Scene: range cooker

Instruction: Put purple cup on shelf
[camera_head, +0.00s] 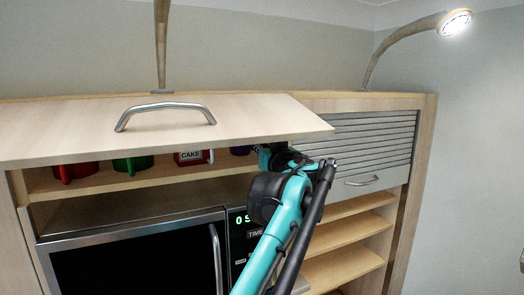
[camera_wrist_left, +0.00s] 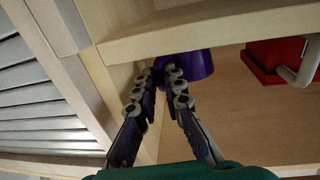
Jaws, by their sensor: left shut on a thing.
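A purple cup (camera_wrist_left: 188,66) shows at the top middle of the left wrist view, at the fingertips of my left gripper (camera_wrist_left: 160,72). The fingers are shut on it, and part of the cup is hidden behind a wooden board. In the head view only a sliver of the purple cup (camera_head: 240,150) shows under the raised door. My left gripper (camera_head: 264,154) is at the right end of the shelf (camera_head: 165,174) there, mostly hidden by my arm. I cannot tell whether the cup rests on the shelf. My right gripper is in neither view.
A red cup (camera_head: 75,171), a green cup (camera_head: 133,164) and a CAKE mug (camera_head: 190,156) stand along the shelf. The raised cabinet door (camera_head: 165,125) overhangs them. A microwave (camera_head: 135,255) is below, and a slatted shutter (camera_head: 365,140) is at right.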

